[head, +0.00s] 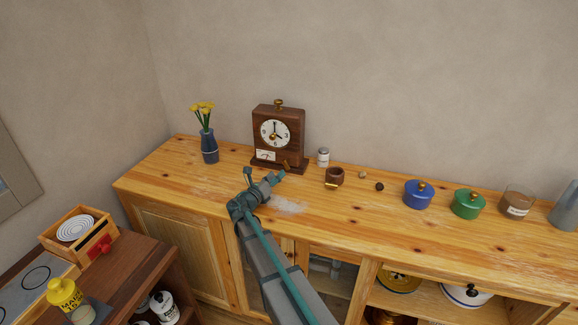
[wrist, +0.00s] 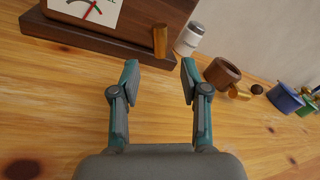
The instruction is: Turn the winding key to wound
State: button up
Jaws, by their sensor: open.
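A dark wooden clock (head: 277,136) with a white round face stands at the back of the wooden counter. A brass winding key (wrist: 160,41) sticks out low on the right of the clock's front; it shows small in the head view (head: 286,165). A small white dial (head: 265,155) sits low on the left of the front, and the wrist view cuts off its top. A red needle shows on it. My gripper (wrist: 159,75) is open and empty, in front of the clock. The key lies beyond the fingertips, roughly centred between them and not touching.
A white jar (head: 323,157) and a brown wooden cup (head: 334,176) stand right of the clock. A blue vase (head: 209,147) with yellow flowers stands left. Blue (head: 418,195) and green (head: 467,204) lidded pots are farther right.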

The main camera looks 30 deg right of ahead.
aim_at(286, 166)
jog(key=p+x, duration=0.2)
jog(key=x, duration=0.6)
jog(key=shift+d, duration=0.1)
grip_shut()
